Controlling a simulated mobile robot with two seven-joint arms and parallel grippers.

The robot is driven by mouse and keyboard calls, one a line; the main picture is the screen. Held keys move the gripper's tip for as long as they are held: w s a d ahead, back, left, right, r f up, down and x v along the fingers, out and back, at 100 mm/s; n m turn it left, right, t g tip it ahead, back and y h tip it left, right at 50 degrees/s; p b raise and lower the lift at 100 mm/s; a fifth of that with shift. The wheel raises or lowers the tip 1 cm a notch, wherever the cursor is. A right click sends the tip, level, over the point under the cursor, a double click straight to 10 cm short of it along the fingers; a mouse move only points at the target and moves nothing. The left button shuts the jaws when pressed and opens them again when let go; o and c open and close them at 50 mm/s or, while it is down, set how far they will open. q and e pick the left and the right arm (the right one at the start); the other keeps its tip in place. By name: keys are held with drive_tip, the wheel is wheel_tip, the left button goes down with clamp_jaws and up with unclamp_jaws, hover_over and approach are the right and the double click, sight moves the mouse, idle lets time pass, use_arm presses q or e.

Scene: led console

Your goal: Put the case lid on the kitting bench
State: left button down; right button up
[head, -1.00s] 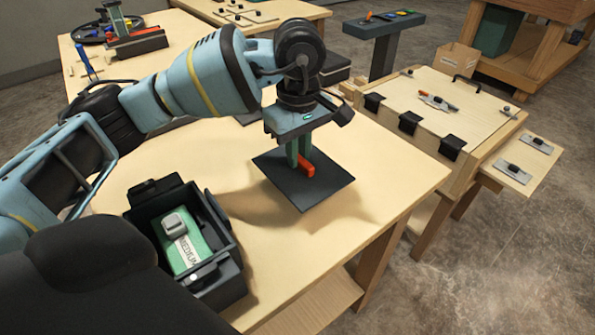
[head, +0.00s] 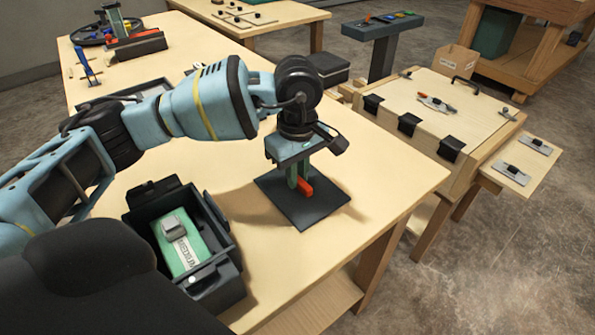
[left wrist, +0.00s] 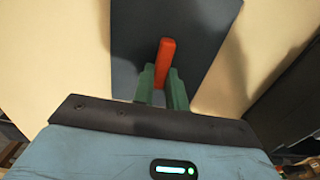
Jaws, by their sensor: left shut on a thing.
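The case lid (head: 308,208) is a dark, flat, square plate with a red handle, level over the light wooden bench top (head: 390,180), which I take as the kitting bench. It is very low over the top; I cannot tell whether it touches. My left gripper (head: 298,181) has green fingers shut on the red handle from above. In the left wrist view the fingers (left wrist: 161,88) are at the handle, and the dark lid (left wrist: 200,40) spreads beyond them. The open black case (head: 222,282) stands to the left, holding a green block marked MEDIUM. My right gripper is not in view.
A dark box (head: 328,68) sits at the bench's back edge, behind the gripper. A wooden fixture table (head: 445,110) with black clips stands to the right. The bench is clear right of the lid, up to its right edge.

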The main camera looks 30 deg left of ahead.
use_arm(q)
drive_tip(key=c, duration=1.4)
unclamp_jaws()
drive_tip(key=shift+f, duration=0.1)
wheel_tip(320, 180, up, 12)
drive_tip(key=shift+r+p, duration=0.2)
drive_tip(key=shift+p, duration=0.1)
